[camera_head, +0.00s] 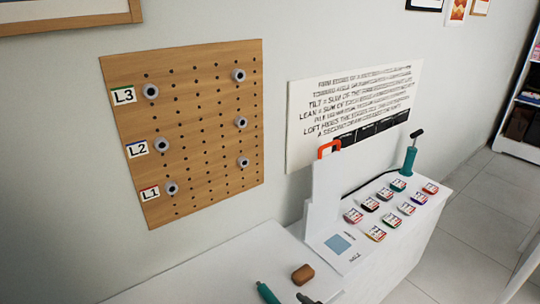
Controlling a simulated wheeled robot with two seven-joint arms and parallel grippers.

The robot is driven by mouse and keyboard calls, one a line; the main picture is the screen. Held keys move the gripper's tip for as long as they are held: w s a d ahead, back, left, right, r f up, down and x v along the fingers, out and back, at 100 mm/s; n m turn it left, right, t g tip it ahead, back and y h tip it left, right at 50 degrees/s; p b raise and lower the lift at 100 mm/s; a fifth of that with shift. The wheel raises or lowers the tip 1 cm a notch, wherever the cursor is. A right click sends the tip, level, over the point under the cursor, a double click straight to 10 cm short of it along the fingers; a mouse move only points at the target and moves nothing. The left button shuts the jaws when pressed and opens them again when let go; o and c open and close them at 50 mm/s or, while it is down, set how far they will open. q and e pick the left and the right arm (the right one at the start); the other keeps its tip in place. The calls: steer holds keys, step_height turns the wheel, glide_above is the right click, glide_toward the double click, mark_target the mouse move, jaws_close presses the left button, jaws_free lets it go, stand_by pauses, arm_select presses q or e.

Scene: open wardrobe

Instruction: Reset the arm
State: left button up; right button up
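Neither of my grippers shows in the head view, and no part of my arms can be made out. A wooden pegboard (200,150) hangs on the wall at the left, with several grey round pegs such as one (151,91) by the label L3 (123,96). Labels L2 (137,149) and L1 (149,193) sit lower on its left edge. A teal upright piece (409,160) with a black handle on top stands at the back of the white table on the right.
Several small labelled colored blocks (376,233) sit on the white table (375,262) near a white upright panel (325,195) with a red handle (328,148). A brown block (303,274) and a teal handle (267,293) lie at the front. A text poster (350,110) hangs behind. Floor (490,205) is open at right.

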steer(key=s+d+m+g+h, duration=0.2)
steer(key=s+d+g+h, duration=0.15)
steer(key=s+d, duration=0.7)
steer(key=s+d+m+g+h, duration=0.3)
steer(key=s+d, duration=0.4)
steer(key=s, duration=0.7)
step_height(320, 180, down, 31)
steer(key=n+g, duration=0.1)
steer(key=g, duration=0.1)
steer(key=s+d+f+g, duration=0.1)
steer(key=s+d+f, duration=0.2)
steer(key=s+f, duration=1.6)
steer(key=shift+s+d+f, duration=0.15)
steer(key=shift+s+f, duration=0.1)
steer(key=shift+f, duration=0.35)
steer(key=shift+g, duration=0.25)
